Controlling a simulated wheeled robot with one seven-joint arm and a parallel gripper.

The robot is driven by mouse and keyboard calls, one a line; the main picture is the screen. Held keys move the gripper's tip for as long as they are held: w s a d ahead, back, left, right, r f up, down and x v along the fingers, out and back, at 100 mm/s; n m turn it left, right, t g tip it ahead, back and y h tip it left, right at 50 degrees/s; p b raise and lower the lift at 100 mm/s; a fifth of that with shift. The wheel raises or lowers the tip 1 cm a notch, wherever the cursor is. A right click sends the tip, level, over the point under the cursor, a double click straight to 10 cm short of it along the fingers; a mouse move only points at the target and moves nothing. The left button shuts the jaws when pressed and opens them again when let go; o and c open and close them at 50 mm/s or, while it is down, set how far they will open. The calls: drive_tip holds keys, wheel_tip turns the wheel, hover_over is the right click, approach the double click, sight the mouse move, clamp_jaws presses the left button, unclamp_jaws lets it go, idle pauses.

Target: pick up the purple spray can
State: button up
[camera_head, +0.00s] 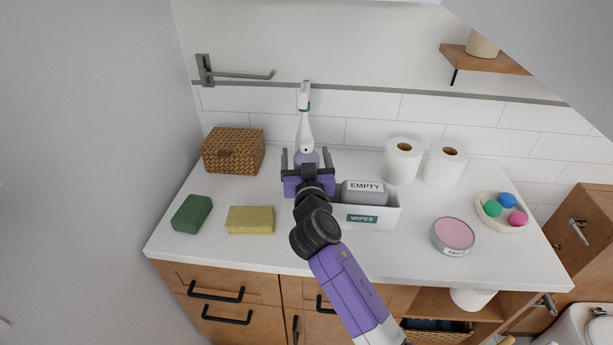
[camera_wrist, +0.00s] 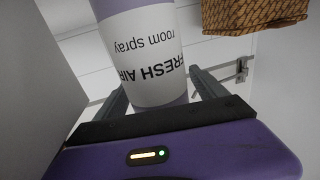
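My gripper and wrist hide the can's base in the head view.
A white wipes box (camera_head: 383,217) with a grey "EMPTY" pack (camera_head: 364,193) stands close right of my gripper. A wicker basket (camera_head: 232,150) is left of the can. A green sponge (camera_head: 192,214) and yellow sponge (camera_head: 250,220) lie front left. Paper rolls (camera_head: 403,160) stand right.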

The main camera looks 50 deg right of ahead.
drive_tip(key=c, duration=1.4)
drive_tip(key=shift+c, duration=1)
drive_tip(key=shift+r, duration=0.1)
